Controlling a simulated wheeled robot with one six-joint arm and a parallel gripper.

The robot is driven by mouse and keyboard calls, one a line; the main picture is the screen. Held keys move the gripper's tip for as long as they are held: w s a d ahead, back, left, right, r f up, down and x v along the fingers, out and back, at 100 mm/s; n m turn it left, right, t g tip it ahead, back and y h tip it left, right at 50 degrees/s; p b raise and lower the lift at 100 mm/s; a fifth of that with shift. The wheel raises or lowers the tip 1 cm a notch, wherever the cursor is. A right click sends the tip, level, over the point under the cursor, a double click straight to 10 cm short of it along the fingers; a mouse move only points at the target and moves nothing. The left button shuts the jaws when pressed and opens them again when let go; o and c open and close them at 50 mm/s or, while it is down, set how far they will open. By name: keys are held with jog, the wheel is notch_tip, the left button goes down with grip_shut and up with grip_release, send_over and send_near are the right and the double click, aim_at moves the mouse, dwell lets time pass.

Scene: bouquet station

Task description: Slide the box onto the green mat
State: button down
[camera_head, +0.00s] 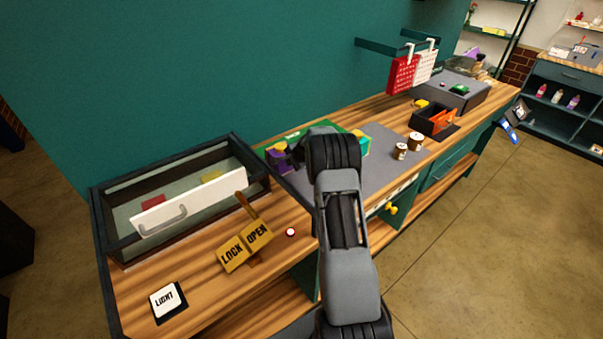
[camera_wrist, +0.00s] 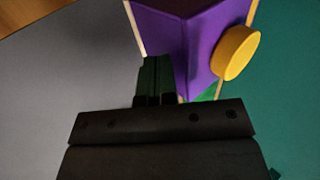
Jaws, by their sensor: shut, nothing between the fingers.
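The purple box (camera_head: 278,161) with a yellow round part sits on the counter by the teal wall, left of my arm. It also shows large in the wrist view (camera_wrist: 178,35), with the yellow disc (camera_wrist: 237,52) on its right side. My gripper (camera_wrist: 157,62) is shut and empty, its fingertips close in front of the box; I cannot tell whether they touch. The green mat (camera_head: 293,136) shows partly behind the box, and my arm hides part of it. A green sliver (camera_wrist: 209,92) beside the box in the wrist view may be the mat.
A grey mat (camera_head: 382,170) lies under my arm, with two brown-and-white jars (camera_head: 401,151) on its right part. A glass-sided case with a white drawer front (camera_head: 190,200) stands left. A LOCK/OPEN lever sign (camera_head: 245,247) and LIGHT switch (camera_head: 166,300) are nearer.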

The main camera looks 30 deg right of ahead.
aim_at(283, 154)
jog(key=shift+w+a+p, duration=0.15)
jog(key=shift+w+p, duration=0.35)
jog(key=shift+w, duration=0.45)
jog(key=shift+w+a+p, duration=0.15)
jog(key=shift+w+p, duration=0.3)
jog(key=shift+w, duration=0.6)
jog(key=shift+w+a, duration=0.1)
jog(key=shift+w, duration=0.8)
jog(key=shift+w, duration=0.1)
jog(key=shift+w+a, duration=0.15)
jog(key=shift+w, duration=1.1)
jog(key=shift+s+d+r+b, duration=0.15)
jog(key=shift+s+r+b, duration=0.2)
jog(key=shift+s+b, duration=0.45)
jog(key=shift+s+d+r+b, duration=0.1)
jog(key=shift+s+r+b, duration=0.25)
jog(key=shift+s, duration=0.9)
jog(key=shift+s+d+r+b, duration=0.15)
jog(key=shift+s+r+b, duration=0.15)
jog(key=shift+s+b, duration=0.5)
jog(key=shift+s, duration=0.2)
jog(key=s+d+r+b, duration=0.1)
jog(key=s+r+b, duration=0.2)
jog(key=s, duration=0.7)
jog(key=shift+d+b, duration=0.2)
jog(key=shift+b, duration=0.9)
